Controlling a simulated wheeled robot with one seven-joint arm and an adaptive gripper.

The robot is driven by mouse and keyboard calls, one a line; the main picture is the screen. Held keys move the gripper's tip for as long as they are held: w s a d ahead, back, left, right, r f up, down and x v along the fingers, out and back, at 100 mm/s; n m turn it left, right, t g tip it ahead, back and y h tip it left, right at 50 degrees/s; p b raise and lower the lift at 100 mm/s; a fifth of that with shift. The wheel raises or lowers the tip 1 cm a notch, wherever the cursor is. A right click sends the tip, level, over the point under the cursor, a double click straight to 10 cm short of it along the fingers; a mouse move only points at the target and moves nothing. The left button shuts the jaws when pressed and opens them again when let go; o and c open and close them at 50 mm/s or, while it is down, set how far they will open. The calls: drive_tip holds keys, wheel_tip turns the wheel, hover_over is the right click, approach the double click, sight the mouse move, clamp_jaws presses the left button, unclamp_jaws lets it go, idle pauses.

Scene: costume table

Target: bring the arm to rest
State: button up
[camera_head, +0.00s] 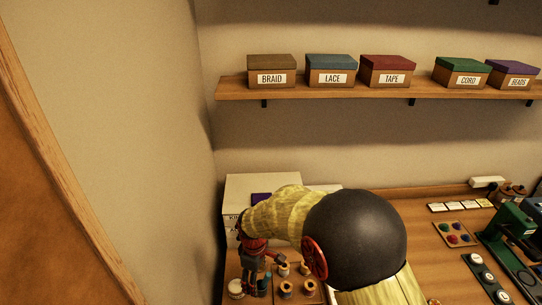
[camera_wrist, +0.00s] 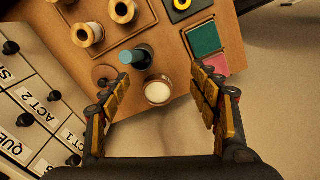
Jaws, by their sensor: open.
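My gripper (camera_wrist: 164,108) is open in the wrist view, its two yellow-padded fingers apart. Nothing is held between them. Past the fingertips, the table (camera_wrist: 168,62) shows below, with a small glass jar of pale content (camera_wrist: 158,91) and a teal-topped bottle (camera_wrist: 137,56) in line with the gap. In the head view my gripper (camera_head: 265,257) is small and low at the left of the table, partly hidden by my own arm, which reaches across the lower middle. Whether the fingers touch anything there cannot be told.
A drawer cabinet (camera_wrist: 40,95) with labelled fronts and black knobs stands close at the left of the wrist view. Thread spools (camera_wrist: 88,34) and coloured pads (camera_wrist: 205,38) lie nearby. A wall shelf (camera_head: 350,92) with labelled boxes is above. A green machine (camera_head: 512,225) stands right.

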drive_tip(key=s+d+r+m+t+b, duration=0.1)
drive_tip(key=s+d+r+m+b, duration=0.15)
drive_tip(key=d+r, duration=0.35)
drive_tip(key=s+d+r+m+t+b, duration=0.1)
drive_tip(key=d+r+m+b, duration=0.2)
drive_tip(key=d+r, duration=0.35)
drive_tip(key=s+d+r+m+t+b, duration=0.1)
drive_tip(key=s+d+r+m+b, duration=0.1)
drive_tip(key=s, duration=0.6)
drive_tip(key=s+d+r+m+t+b, duration=0.2)
drive_tip(key=s+d+m+b, duration=0.2)
drive_tip(key=s+d, duration=0.5)
drive_tip(key=shift+d+m+b, duration=0.15)
drive_tip(key=shift+m+b, duration=0.2)
drive_tip(key=shift+m, duration=0.8)
